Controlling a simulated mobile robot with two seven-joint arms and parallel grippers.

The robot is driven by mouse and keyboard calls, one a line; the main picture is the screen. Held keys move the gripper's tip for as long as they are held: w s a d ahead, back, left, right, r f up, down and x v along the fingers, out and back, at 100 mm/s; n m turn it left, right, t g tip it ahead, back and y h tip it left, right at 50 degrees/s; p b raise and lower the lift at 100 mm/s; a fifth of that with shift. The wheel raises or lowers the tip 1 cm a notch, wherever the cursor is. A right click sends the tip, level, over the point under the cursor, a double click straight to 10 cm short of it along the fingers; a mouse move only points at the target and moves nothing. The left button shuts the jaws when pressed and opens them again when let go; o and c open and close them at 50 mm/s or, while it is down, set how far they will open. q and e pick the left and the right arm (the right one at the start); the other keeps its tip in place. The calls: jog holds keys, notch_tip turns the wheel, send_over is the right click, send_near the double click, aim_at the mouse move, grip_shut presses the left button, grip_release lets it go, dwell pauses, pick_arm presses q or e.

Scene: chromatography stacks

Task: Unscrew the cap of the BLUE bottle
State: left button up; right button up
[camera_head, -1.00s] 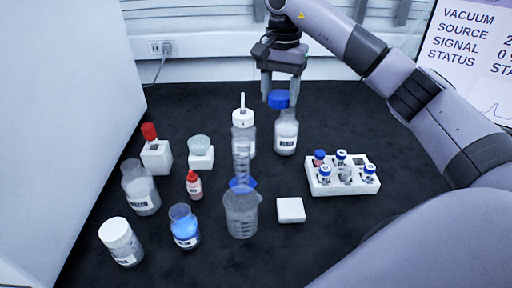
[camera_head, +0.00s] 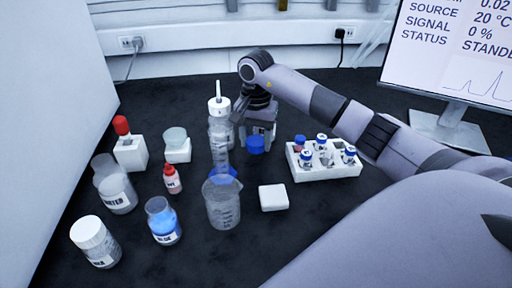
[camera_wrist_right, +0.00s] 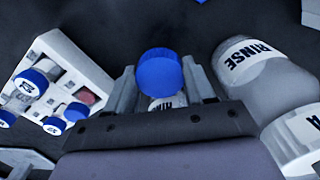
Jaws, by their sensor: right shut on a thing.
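The blue bottle (camera_head: 163,224) stands upright at the lower left of the head view, with blue liquid inside and no cap visible on its open mouth. My right gripper (camera_head: 258,141) is well away from it, low beyond the beakers at the back. It is shut on a blue cap (camera_head: 255,145). The right wrist view shows the blue cap (camera_wrist_right: 160,74) between the fingers, with part of a white lettered label (camera_wrist_right: 167,103) below it. I cannot tell what bears that label. My left gripper is not in view.
A white-capped bottle (camera_head: 219,107) stands just left of my right gripper. A vial rack (camera_head: 325,172) is to its right, and a white block (camera_head: 272,197) is nearer. A graduated beaker (camera_head: 222,207) stands beside the block. The wrist view shows a RINSE bottle (camera_wrist_right: 262,85) close by.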

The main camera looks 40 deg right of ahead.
aim_at(256, 141)
jog(key=shift+f, duration=1.4)
jog(key=shift+f, duration=0.15)
jog(key=o, duration=1.2)
jog(key=shift+c, duration=0.2)
notch_tip(256, 141, up, 12)
jog(key=shift+r+p, duration=0.15)
jog(key=shift+p, duration=0.2)
